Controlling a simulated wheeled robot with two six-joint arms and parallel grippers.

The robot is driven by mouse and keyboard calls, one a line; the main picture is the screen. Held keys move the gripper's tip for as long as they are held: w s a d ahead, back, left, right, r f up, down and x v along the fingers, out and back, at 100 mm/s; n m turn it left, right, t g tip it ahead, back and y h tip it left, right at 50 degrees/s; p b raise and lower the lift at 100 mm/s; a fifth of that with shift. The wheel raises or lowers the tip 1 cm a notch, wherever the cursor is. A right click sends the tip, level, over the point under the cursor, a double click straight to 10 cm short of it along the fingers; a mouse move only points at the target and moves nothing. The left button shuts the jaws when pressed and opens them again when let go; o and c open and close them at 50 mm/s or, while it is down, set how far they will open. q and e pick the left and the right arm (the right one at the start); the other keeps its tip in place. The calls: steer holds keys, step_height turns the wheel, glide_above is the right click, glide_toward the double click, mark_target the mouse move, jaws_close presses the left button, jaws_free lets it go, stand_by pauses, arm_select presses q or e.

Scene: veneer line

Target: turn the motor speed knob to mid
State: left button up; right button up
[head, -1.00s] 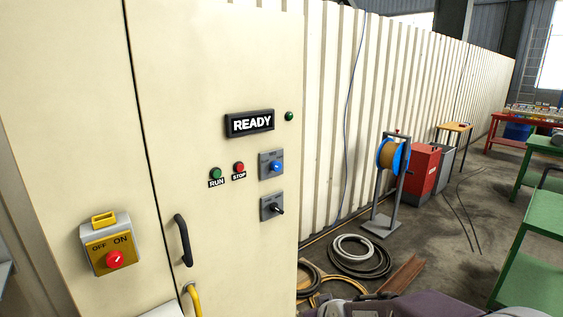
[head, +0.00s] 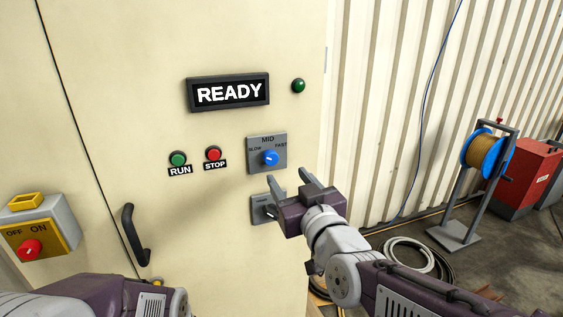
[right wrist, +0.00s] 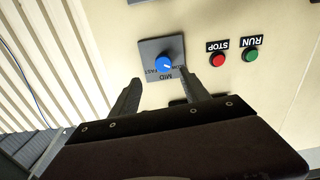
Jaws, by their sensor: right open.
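The motor speed knob (head: 270,158) is a round blue knob on a grey plate (head: 253,141) marked SLOW, MID and FAST on the cream cabinet door. Which mark it points to is too small to tell. My right gripper (head: 287,177) is open and empty, just below the knob in the head view, apart from it. In the right wrist view, which is upside down, the blue knob (right wrist: 163,64) shows beyond and between the open fingers (right wrist: 160,77). Only a part of my left arm shows at the lower left; its gripper is out of view.
A second grey plate (head: 259,203) is partly hidden by my right gripper. Green RUN (head: 178,158) and red STOP (head: 213,153) buttons sit left of the knob, under a READY display (head: 229,93). A door handle (head: 132,235) and yellow OFF/ON switch box (head: 38,231) are further left.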

mark_target(272, 160)
steer(key=x, duration=0.2)
steer(key=p+x, duration=0.1)
steer(key=x, duration=0.2)
steer(key=p+x, duration=0.1)
steer(key=x, duration=0.2)
steer(key=shift+a, duration=0.35)
steer(key=shift+w+a, duration=0.15)
steer(key=shift+w, duration=0.15)
arm_select(q)
steer(key=shift+s+a+r, duration=0.15)
steer(key=shift+a+r, duration=0.05)
steer(key=shift+r, duration=0.85)
arm_select(e)
jaws_close()
arm_select(q)
steer(key=shift+f, duration=0.1)
